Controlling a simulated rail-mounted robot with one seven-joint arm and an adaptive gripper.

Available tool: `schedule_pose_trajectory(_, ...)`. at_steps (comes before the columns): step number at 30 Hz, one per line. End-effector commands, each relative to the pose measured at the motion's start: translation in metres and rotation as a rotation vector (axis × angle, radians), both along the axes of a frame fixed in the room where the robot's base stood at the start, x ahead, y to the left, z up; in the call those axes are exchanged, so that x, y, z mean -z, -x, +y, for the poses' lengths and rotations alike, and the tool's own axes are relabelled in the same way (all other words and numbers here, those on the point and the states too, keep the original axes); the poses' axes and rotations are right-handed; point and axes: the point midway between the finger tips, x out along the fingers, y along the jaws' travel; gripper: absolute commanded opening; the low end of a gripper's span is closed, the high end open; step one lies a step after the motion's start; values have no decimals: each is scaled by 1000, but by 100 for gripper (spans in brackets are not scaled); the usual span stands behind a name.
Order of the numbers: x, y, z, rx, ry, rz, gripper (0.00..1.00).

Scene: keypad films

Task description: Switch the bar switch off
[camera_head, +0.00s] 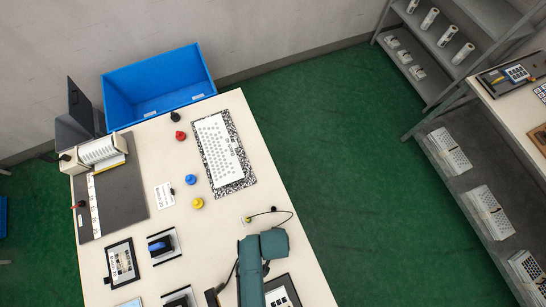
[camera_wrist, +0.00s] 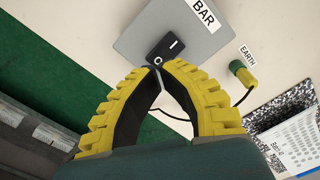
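The bar switch (camera_wrist: 167,46) is a black rocker marked I and O on a grey plate (camera_wrist: 140,37), beside a white label reading BAR (camera_wrist: 205,14), in the wrist view. The O end is nearest my gripper (camera_wrist: 157,68). My gripper's yellow, ribbed fingers meet at their tips, with nothing seen between them. The tips are right at the O end; I cannot tell whether they touch it. Which side of the rocker is pressed down is unclear. In the head view my arm hides the gripper and the switch.
A green-yellow EARTH plug (camera_wrist: 242,74) with a black cable lies right of the plate. Green floor borders the table's right edge.

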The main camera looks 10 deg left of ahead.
Motion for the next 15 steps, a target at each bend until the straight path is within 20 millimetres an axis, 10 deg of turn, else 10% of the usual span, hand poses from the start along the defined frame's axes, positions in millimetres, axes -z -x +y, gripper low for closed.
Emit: schedule_pose_trajectory(15,8,0,0,0,0,0,0)
